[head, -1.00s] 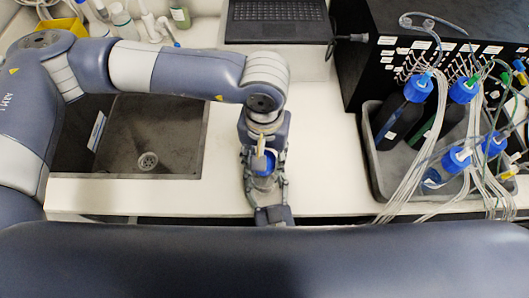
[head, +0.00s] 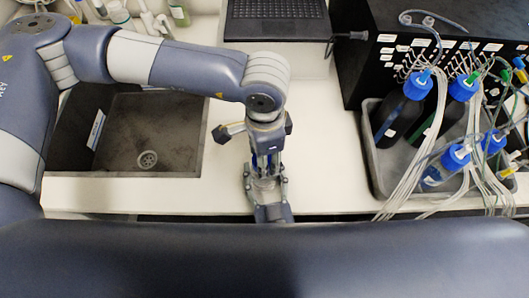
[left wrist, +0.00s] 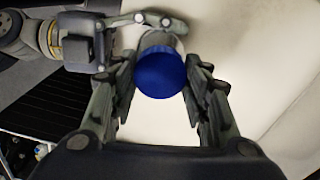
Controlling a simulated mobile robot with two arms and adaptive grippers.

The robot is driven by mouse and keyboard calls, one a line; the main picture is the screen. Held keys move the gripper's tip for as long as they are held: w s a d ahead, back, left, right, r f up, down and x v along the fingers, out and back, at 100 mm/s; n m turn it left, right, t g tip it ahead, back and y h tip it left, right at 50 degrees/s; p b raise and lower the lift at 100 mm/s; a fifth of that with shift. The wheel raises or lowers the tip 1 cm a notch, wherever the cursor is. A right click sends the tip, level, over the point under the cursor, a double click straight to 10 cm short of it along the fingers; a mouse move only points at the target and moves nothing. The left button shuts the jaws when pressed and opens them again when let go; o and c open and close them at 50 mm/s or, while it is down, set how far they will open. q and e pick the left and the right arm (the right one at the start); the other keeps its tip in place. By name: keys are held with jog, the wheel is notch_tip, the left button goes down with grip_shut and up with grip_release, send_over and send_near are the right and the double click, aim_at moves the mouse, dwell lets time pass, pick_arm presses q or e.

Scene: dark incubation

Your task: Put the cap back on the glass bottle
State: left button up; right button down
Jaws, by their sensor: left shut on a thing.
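The blue cap (left wrist: 160,76) lies between the fingers of my left gripper (left wrist: 163,68), which is shut on it. In the head view my left gripper (head: 266,160) points down over the counter's front edge and mostly hides the cap. The clear glass bottle (left wrist: 160,42) is directly beyond the cap in the left wrist view, in line with it. Whether the cap is seated on its mouth cannot be seen. My right gripper (head: 268,188) comes up from below with a finger on each side of the bottle and is shut on it.
A sink (head: 150,130) is left of the grippers. At right, a grey tray (head: 385,180) holds several blue-capped bottles with loose tubes, before a black box (head: 365,70). The counter between is clear.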

pick_arm(q)
jog(key=m, duration=0.3)
jog(key=shift+m, duration=0.3)
jog(key=o, duration=0.8)
jog(key=shift+d+r, duration=0.1)
jog(key=shift+c, duration=0.5)
